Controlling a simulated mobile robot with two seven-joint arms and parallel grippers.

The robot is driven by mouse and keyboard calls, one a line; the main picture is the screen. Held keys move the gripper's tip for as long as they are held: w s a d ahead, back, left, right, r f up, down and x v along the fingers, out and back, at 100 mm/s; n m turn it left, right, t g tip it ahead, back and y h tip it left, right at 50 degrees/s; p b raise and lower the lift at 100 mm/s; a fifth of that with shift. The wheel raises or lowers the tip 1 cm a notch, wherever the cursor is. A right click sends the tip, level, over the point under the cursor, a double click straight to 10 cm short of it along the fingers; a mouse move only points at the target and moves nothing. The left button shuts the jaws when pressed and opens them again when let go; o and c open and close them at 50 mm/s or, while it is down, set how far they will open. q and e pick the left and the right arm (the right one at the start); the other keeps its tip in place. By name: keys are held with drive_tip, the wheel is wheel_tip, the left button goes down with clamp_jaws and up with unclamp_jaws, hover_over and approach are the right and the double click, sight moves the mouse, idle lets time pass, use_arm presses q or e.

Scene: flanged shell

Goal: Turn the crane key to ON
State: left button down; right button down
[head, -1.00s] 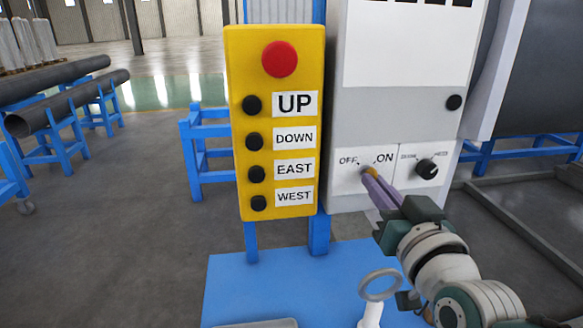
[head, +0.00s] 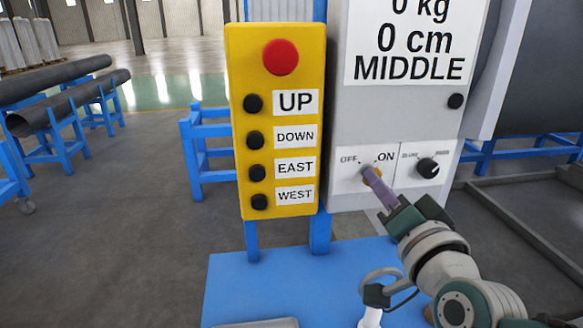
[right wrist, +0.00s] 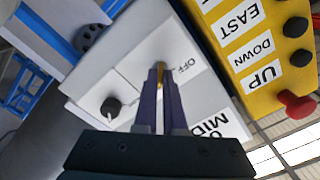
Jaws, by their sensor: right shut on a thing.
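The crane key is a small brass-coloured piece (head: 373,173) on the grey control box (head: 345,195), below the OFF and ON labels. My right gripper (head: 371,176) is at the key with its purple fingers shut on it. In the right wrist view the key (right wrist: 161,68) shows between the fingertips, beside the OFF label; the ON label is hidden there. The fingers cover most of the key, so its exact angle is hard to tell. The display (head: 412,40) reads 0 kg, 0 cm and MIDDLE. My left gripper is not in view.
A black selector knob (head: 428,168) sits right of the key. The yellow button panel (head: 238,150) with a red stop button (head: 280,57) stands to the left. A blue plate (head: 240,290) lies below. Pipes on blue stands (head: 70,100) are far left.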

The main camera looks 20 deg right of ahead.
idle(0.4)
drive_tip(key=c, duration=1)
unclamp_jaws()
drive_tip(key=shift+s, duration=0.1)
drive_tip(key=v, duration=0.9)
drive_tip(key=shift+s+a, duration=0.15)
drive_tip(key=shift+s, duration=0.2)
